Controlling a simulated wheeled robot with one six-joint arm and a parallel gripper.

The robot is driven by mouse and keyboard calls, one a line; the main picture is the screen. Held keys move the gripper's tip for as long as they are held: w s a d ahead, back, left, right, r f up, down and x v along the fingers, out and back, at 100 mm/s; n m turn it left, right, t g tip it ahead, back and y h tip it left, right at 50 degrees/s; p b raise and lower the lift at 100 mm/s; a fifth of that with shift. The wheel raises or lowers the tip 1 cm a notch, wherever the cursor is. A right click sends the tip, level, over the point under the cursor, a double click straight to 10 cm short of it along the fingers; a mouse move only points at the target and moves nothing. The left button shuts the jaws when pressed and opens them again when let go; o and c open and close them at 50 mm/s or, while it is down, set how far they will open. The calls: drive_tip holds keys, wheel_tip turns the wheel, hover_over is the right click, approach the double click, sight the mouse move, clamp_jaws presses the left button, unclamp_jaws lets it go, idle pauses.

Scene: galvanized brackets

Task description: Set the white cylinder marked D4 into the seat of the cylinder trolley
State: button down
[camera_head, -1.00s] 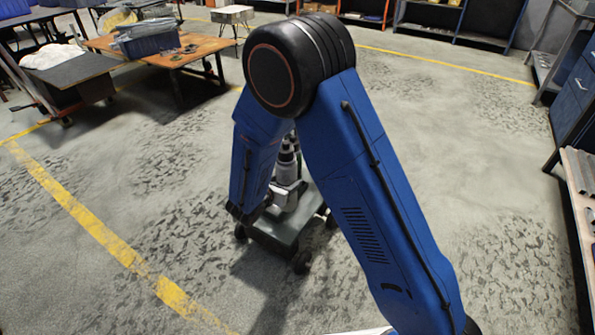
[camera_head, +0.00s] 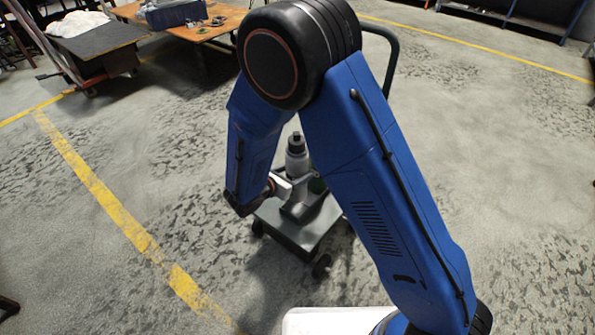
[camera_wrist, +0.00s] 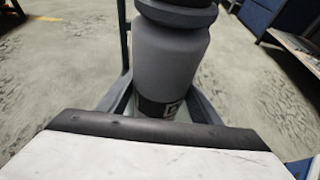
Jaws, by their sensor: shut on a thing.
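The white cylinder (camera_head: 297,163) with a dark cap shows upright above the trolley in the head view. In the wrist view the cylinder (camera_wrist: 170,62) looks grey in shade, and its dark label shows only part of a marking, perhaps a D. My gripper (camera_wrist: 160,104) is shut on it, with a finger at each side of its body. The cylinder trolley (camera_head: 287,233) has a flat grey deck and dark wheels. My arm and gripper partly hide it. The seat and the cylinder's foot are hidden, so I cannot tell whether they touch.
The trolley's dark green handle (camera_head: 391,58) rises behind my arm. A wooden table (camera_head: 190,30) with a blue bin (camera_head: 175,14) and a dark cart (camera_head: 95,53) stand at the back left. The floor around the trolley is clear.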

drive_tip(key=shift+f, duration=2.1)
drive_tip(key=shift+f, duration=2.65)
drive_tip(key=c, duration=0.5)
unclamp_jaws()
drive_tip(key=shift+s, duration=0.1)
drive_tip(key=v, duration=1.7)
drive_tip(key=shift+s+a, duration=0.1)
drive_tip(key=shift+a, duration=0.1)
